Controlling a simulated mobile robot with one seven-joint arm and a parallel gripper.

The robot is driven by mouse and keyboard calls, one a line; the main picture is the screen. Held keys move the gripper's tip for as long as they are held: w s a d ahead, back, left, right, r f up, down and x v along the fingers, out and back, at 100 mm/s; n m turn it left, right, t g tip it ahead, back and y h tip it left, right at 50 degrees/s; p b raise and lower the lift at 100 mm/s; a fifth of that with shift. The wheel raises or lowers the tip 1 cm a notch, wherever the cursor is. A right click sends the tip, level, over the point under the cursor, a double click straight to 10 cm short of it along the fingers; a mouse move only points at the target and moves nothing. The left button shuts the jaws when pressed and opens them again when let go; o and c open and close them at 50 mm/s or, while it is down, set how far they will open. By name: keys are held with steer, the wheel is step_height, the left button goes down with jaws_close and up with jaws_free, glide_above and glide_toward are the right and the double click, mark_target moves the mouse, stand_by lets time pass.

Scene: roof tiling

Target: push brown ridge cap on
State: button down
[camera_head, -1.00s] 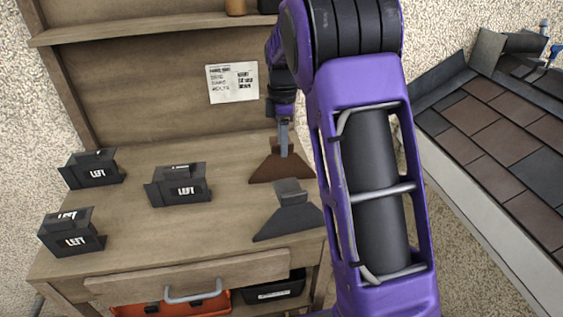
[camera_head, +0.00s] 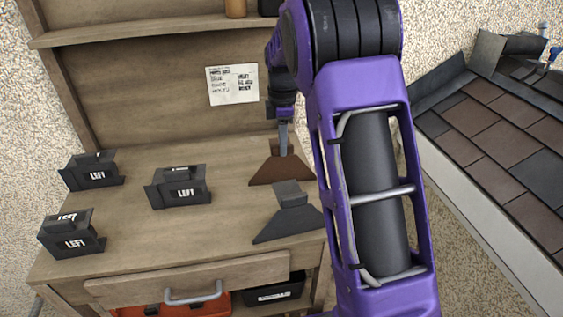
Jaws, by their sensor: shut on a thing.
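The brown ridge cap (camera_head: 279,170) stands on the wooden workbench, at the back right of its top. It has a wide flared base and a narrow upper part. My gripper (camera_head: 284,147) reaches down from above and is shut on the upper part of the brown cap. The fingertips are small and partly hidden at the cap. The tiled roof (camera_head: 500,150) is at the right, with dark grey and brown tiles and dark edge pieces along its upper side.
A dark grey cap (camera_head: 287,217) stands just in front of the brown one. Several black pieces marked LEFT (camera_head: 178,187) stand on the left of the workbench (camera_head: 150,240). A drawer (camera_head: 190,282) is at its front. My purple arm hides the gap between bench and roof.

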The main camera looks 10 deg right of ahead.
steer(key=shift+r, duration=0.1)
steer(key=shift+r+p, duration=2.15)
steer(key=shift+r, duration=0.25)
